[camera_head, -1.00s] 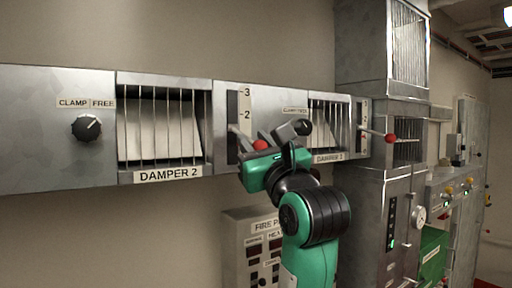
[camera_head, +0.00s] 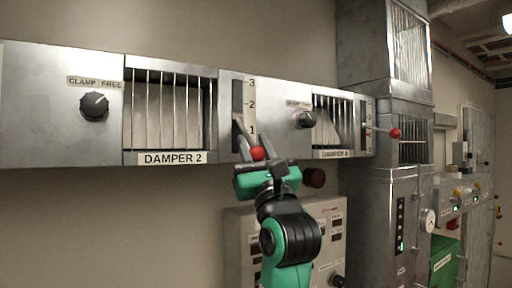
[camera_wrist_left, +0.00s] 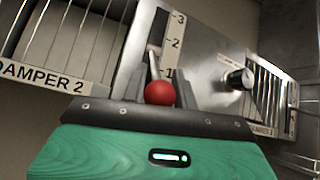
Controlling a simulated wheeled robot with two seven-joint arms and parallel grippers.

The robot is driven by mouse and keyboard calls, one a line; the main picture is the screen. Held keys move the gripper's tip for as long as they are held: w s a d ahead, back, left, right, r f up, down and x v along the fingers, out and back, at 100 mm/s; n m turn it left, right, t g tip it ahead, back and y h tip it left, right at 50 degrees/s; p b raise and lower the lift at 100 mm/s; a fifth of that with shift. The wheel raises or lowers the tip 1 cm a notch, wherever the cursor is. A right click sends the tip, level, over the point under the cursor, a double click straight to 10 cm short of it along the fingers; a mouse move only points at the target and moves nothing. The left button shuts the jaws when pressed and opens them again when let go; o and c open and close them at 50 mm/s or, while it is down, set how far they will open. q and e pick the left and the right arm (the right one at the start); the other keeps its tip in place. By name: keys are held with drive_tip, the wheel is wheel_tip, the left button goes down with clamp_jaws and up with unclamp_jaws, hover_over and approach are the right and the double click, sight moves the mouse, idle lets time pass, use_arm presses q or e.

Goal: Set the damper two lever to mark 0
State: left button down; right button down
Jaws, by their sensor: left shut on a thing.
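The damper two lever has a red ball knob (camera_head: 257,153) and comes out of a dark slot beside a scale. Marks 3, 2 and 1 show on the scale (camera_head: 250,105); mark 0 is not visible. The lever slants down, with its knob below mark 1 in the head view. My left gripper (camera_head: 259,159) is shut on the lever at its knob. In the left wrist view the red knob (camera_wrist_left: 159,92) sits between the fingers. The barred DAMPER 2 window (camera_head: 168,112) has a pale plate behind its bars. My right gripper is not in view.
A clamp/free knob (camera_head: 94,106) is left of the window. To the right are another clamp knob (camera_head: 304,120), a second barred damper and its red-knobbed lever (camera_head: 394,133). A grey control panel (camera_head: 335,215) stands below, close to my left arm.

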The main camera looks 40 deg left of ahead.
use_arm(q)
drive_tip(key=shift+w+f, duration=0.1)
drive_tip(key=c, duration=1.2)
unclamp_jaws()
drive_tip(key=shift+a, duration=0.1)
drive_tip(key=shift+o, duration=0.5)
drive_tip(key=shift+a, duration=0.1)
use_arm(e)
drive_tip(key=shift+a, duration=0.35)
use_arm(q)
drive_tip(key=shift+d+f+b, duration=0.3)
drive_tip(key=shift+d+f, duration=0.05)
drive_tip(key=shift+f, duration=0.05)
drive_tip(key=b+v, duration=0.6)
drive_tip(key=v, duration=0.7)
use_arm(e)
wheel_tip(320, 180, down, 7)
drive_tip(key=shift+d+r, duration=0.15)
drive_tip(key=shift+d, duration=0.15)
use_arm(q)
drive_tip(key=shift+a+r, duration=0.1)
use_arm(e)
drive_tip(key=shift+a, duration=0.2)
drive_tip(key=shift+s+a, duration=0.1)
